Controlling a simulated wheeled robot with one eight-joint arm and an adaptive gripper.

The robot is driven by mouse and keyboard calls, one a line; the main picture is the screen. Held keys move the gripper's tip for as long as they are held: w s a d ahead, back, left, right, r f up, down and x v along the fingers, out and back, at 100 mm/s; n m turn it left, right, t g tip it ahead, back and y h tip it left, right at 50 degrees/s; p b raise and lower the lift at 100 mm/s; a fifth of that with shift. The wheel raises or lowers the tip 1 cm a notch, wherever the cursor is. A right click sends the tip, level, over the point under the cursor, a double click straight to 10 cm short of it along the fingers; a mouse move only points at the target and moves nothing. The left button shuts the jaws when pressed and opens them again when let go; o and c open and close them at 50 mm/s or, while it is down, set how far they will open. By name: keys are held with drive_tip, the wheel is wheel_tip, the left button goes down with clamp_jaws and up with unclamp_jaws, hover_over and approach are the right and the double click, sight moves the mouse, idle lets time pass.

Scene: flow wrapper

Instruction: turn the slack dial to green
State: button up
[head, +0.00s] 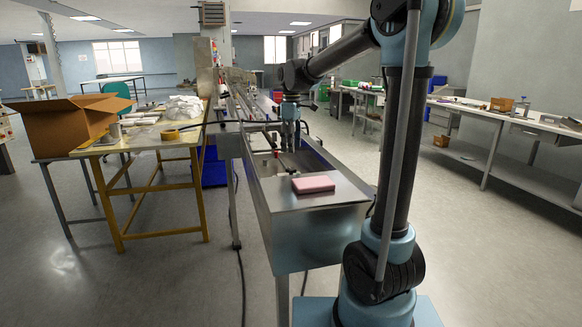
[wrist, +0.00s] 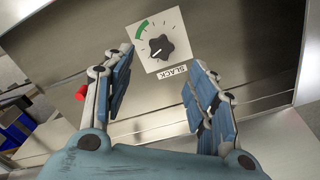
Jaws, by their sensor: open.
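The slack dial (wrist: 160,47) is a black lobed knob on a white square plate (wrist: 178,28) in the wrist view. A green arc (wrist: 141,31) is printed at the plate's upper left. A pale mark on the knob seems to point to the lower left, away from the green. The SLACK label (wrist: 171,72) reads upside down below it. My gripper (wrist: 161,58) is open and empty, its fingers to the left and right of the dial, apart from it. In the head view my gripper (head: 290,128) is over the machine, small; the dial cannot be made out there.
A pink block (head: 313,184) lies on the near metal end of the machine (head: 320,225). A red knob (wrist: 82,93) shows beside the left finger. The floor to the right is clear.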

sight(291, 169)
wheel_tip(291, 169, down, 9)
drive_tip(key=shift+r, duration=0.15)
drive_tip(key=shift+c, duration=0.2)
drive_tip(key=c, duration=1)
